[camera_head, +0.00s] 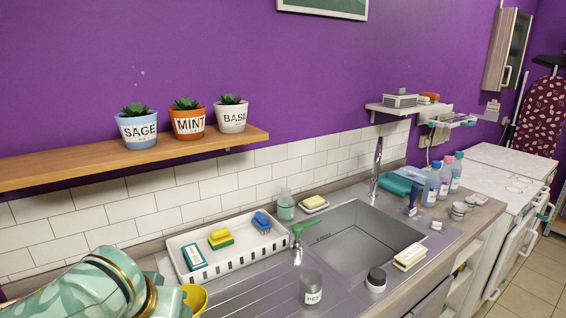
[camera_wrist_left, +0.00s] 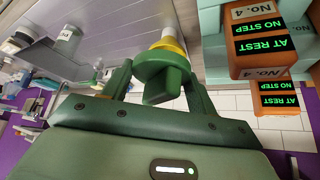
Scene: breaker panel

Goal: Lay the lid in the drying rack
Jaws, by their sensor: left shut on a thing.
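My left gripper (camera_wrist_left: 160,88) is shut on a green round piece with a block-like knob (camera_wrist_left: 162,78), which looks like the lid; a yellow band shows just beyond it. In the head view, a yellow rounded edge (camera_head: 196,298) shows beside my left arm at the bottom left; the arm hides the gripper's fingers there. The white slotted drying rack (camera_head: 232,262) stands on the counter left of the sink, to the right of and beyond the yellow edge. It holds a teal box, a yellow-green sponge and a blue brush. My right gripper is out of view.
A grey labelled cup (camera_head: 312,290) and a green spout-like piece (camera_head: 299,236) stand right of the rack. The sink (camera_head: 360,235) lies farther right, with a dark-lidded jar (camera_head: 376,280) at its front. A wooden shelf (camera_head: 90,165) with potted herbs hangs above.

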